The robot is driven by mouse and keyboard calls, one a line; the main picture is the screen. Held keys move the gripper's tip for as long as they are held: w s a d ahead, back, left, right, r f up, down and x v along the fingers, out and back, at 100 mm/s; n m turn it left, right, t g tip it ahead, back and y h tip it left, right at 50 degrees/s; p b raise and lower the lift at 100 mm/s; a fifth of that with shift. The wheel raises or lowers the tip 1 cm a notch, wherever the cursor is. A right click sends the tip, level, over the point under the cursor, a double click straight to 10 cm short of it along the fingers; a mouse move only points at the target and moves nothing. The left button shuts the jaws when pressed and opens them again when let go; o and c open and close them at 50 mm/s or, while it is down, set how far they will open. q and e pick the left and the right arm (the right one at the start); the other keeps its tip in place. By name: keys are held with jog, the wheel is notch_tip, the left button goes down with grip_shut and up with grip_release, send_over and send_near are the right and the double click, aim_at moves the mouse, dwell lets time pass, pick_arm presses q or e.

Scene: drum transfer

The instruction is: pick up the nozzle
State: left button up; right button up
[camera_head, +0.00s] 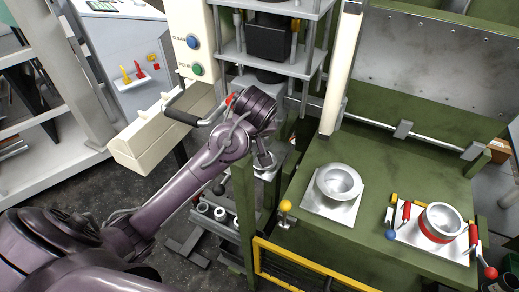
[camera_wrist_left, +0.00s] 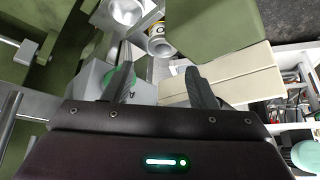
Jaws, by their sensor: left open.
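My left gripper (camera_head: 264,160) reaches in at the middle of the head view, below the grey machine frame. In the wrist view the left gripper (camera_wrist_left: 158,70) has its two dark fingers apart, with nothing held between them. A pale metal piece with a round opening (camera_wrist_left: 160,46), perhaps the nozzle, shows beyond the fingertips, apart from them. In the head view my wrist covers part of the spot under the gripper, so I cannot tell the nozzle for sure. My right gripper is in neither view.
A green bench (camera_head: 390,175) on the right carries a metal bowl (camera_head: 339,181) and a red-handled clamp ring (camera_head: 441,222). Small white cylinders (camera_head: 220,213) sit low beside the frame. A cream control post (camera_head: 190,60) and yellow rail (camera_head: 300,272) stand close by.

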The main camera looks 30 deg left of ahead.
pick_arm(q)
jog(key=x, duration=0.1)
jog(key=p+x, duration=0.1)
jog(key=x, duration=0.1)
jog(key=p+x, duration=0.1)
jog(key=shift+s+a+f, duration=0.15)
jog(key=shift+s+a, duration=0.1)
jog(key=shift+a, duration=0.2)
jog(key=shift+p+x, duration=0.35)
jog(key=shift+x, duration=0.8)
jog(key=shift+w+d+f, duration=0.1)
jog(key=shift+w+f, duration=0.25)
jog(key=shift+f, duration=0.15)
jog(key=shift+c, duration=0.2)
jog(key=c, duration=0.8)
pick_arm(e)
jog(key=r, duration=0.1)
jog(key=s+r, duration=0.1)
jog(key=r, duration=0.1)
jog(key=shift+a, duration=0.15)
